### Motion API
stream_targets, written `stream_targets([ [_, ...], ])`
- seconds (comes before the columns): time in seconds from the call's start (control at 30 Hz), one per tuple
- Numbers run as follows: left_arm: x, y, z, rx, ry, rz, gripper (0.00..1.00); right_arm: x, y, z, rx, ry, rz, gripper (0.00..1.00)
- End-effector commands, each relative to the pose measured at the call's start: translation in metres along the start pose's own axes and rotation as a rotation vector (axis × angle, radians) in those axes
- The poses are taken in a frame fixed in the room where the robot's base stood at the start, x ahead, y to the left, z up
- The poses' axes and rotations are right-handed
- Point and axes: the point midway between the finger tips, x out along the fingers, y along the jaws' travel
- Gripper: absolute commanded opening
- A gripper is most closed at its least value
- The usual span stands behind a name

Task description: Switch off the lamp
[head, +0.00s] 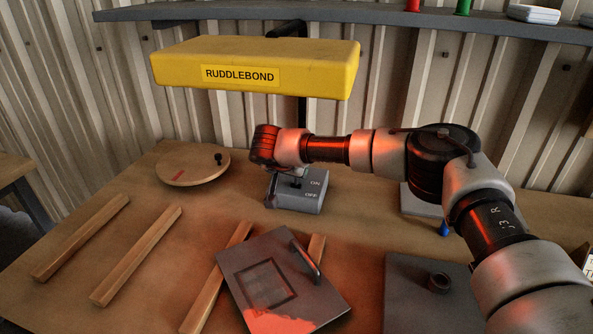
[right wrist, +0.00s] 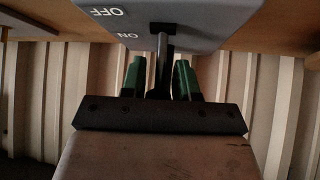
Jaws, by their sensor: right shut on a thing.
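The yellow lamp housing (head: 255,68), marked RUDDLEBOND, hangs over the bench on a dark stand. Its underside is hidden, and a reddish glow lies on my right arm and the bench below. The grey switch box (head: 305,196), marked ON and OFF, stands on the bench under it. My right gripper (head: 292,174) is at the box's lever. In the right wrist view the green fingers (right wrist: 160,80) flank the dark lever (right wrist: 162,60), which stands in its slot level with the ON mark on the box (right wrist: 190,10). My left gripper is out of view.
A round wooden disc (head: 193,166) with a black knob lies left of the box. Wooden strips (head: 80,237) and a grey panel with a handle (head: 283,280) lie in front. A dark plate (head: 410,295) lies at right. A shelf (head: 350,15) runs along the wall behind.

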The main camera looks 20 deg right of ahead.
Motion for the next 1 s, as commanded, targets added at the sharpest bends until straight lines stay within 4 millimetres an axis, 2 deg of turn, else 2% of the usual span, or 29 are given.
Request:
stream_targets([
  [0.1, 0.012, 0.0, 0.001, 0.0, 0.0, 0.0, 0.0, -0.001, 0.0, 0.006, 0.01, 0.081, -0.012, 0.0],
  [0.4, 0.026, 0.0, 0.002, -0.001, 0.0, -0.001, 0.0, -0.006, 0.002, 0.01, 0.035, 0.219, -0.028, 0.0],
  [0.97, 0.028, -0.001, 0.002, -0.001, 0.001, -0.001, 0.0, -0.009, 0.002, 0.01, 0.041, 0.257, -0.031, 0.0],
  [1.0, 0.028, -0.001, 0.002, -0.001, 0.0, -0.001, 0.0, -0.009, 0.002, 0.01, 0.041, 0.257, -0.031, 0.31],
])
